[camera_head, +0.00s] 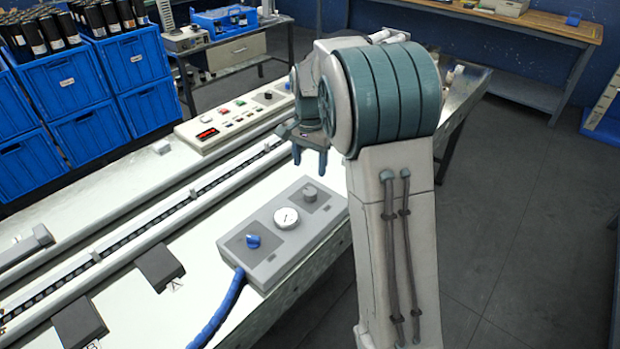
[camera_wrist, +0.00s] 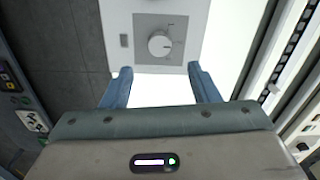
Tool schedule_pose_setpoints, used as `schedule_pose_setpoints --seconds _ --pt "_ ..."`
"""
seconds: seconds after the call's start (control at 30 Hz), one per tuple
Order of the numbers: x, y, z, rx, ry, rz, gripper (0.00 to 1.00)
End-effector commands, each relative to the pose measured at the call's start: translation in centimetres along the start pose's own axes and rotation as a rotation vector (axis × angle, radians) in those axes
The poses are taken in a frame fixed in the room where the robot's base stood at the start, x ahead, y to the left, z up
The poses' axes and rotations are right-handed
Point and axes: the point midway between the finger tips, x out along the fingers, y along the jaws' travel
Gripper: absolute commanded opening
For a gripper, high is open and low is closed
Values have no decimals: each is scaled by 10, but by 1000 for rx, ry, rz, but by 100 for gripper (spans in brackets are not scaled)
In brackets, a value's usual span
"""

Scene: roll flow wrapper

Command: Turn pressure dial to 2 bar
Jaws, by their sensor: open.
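A grey control box (camera_head: 262,272) lies on the near edge of the machine table. On it are a blue knob (camera_head: 253,241), a round white gauge (camera_head: 286,217) and a grey dial (camera_head: 310,193). I cannot read the gauge's needle. My gripper (camera_head: 310,164) hangs open and empty above the box's far end, near the grey dial. In the wrist view a pale round dial (camera_wrist: 160,43) sits on a grey square plate with a short mark at its upper right. My open fingers (camera_wrist: 158,70) point toward it and are apart from it; its scale is too small to read.
A long rail (camera_head: 180,212) runs behind the box, with a second panel (camera_head: 235,118) of buttons and a red display beyond it. A blue hose (camera_head: 222,312) leaves the box's near end. Blue crates (camera_head: 92,140) stand at the left. Floor at right is clear.

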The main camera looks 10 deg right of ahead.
Motion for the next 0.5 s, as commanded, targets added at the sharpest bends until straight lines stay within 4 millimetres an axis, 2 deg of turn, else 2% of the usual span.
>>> schedule_pose_setpoints --seconds 0.03,0.2,0.33,0.5 --pt "-12 -1 -1 0 3 -4 55" --pt "-38 -1 0 0 2 -2 55" --pt "-48 0 0 0 1 -1 55" --pt "-51 0 0 1 0 0 55"
